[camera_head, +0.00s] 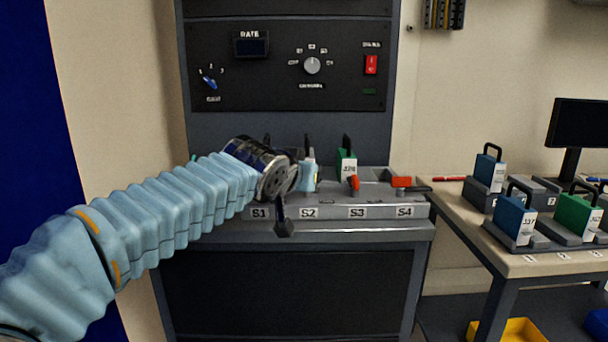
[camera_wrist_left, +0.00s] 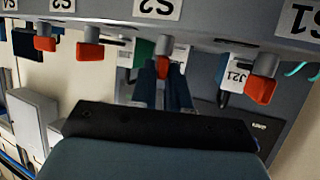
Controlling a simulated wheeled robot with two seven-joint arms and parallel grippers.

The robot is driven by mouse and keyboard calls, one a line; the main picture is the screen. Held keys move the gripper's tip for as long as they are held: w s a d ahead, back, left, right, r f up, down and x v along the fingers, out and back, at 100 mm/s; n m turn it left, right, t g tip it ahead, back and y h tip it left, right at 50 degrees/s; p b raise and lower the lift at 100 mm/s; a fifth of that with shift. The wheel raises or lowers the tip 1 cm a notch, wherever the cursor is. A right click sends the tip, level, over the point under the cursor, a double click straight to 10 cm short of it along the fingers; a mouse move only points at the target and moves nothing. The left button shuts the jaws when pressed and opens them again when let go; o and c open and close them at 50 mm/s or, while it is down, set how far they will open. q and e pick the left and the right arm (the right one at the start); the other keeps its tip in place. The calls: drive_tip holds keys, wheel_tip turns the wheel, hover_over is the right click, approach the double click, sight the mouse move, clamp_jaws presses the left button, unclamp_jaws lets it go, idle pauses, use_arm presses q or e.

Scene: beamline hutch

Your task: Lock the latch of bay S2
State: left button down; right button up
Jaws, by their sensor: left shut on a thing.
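The S2 label (camera_head: 309,212) is on the front of the bench ledge; it also shows upside down in the left wrist view (camera_wrist_left: 157,8). The red S2 latch handle (camera_wrist_left: 164,67) hangs from its grey pivot below that label in the wrist view. My left gripper (camera_wrist_left: 165,88) is shut on this handle, with its dark fingers on either side. In the head view my gripper hides the S2 latch, so its angle is hard to tell. A pale module labelled J21 (camera_wrist_left: 240,73) stands beside the S2 latch. My right gripper is not in view.
The S3 latch (camera_head: 354,183) and S4 latch (camera_head: 401,182) are red, with a green module (camera_head: 346,165) at S3. The S1 latch (camera_wrist_left: 262,90) is right of my fingers in the wrist view. A side table (camera_head: 470,206) with several modules stands right.

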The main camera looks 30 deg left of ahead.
use_arm(q)
drive_tip(key=shift+d+f+n+g+y+b, duration=0.1)
drive_tip(key=shift+f+n+g+y+b, duration=0.05)
drive_tip(key=shift+n+y+b, duration=0.45)
drive_tip(key=shift+f+n+g+y+b, duration=0.1)
drive_tip(key=shift+n+g+y+b, duration=0.05)
drive_tip(key=shift+n+y+b, duration=0.4)
drive_tip(key=shift+w+d+r+n+g+y+b, duration=0.15)
drive_tip(key=shift+n+g+y+b, duration=0.2)
drive_tip(key=shift+n+y, duration=0.45)
drive_tip(key=c, duration=1.2)
unclamp_jaws()
drive_tip(key=shift+g+y, duration=0.25)
drive_tip(key=shift+y, duration=0.1)
drive_tip(key=shift+r, duration=0.1)
drive_tip(key=v, duration=1.4)
drive_tip(key=shift+b, duration=0.35)
